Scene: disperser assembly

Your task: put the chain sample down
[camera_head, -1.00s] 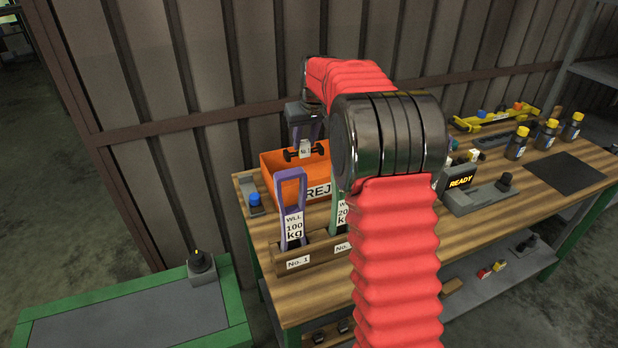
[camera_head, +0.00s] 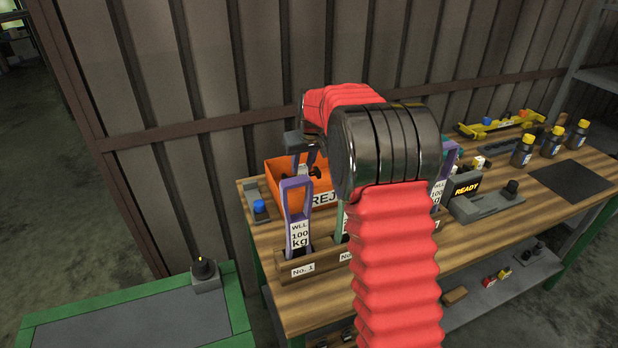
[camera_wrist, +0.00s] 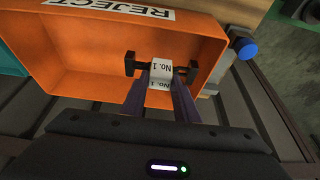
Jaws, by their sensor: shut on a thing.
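The chain sample (camera_wrist: 160,70) is a dark bar with thick black ends and a white tag reading "No. 1". My gripper (camera_wrist: 161,88) is shut on it, with one finger on each side of the tag. In the wrist view the sample is over the orange bin (camera_wrist: 95,80) marked REJECT, near its right end. I cannot tell whether it touches the bin's floor. In the head view my gripper (camera_head: 303,158) is low at the bin (camera_head: 280,173), partly hidden behind a purple loop (camera_head: 297,215) and my arm.
The purple loop, labelled WLL 100 kg, stands in a wooden rack (camera_head: 318,262) in front of the bin. A blue button (camera_head: 259,206) is left of the bin. A READY display (camera_head: 466,187) and several bottles (camera_head: 551,142) stand to the right on the wooden bench (camera_head: 310,298).

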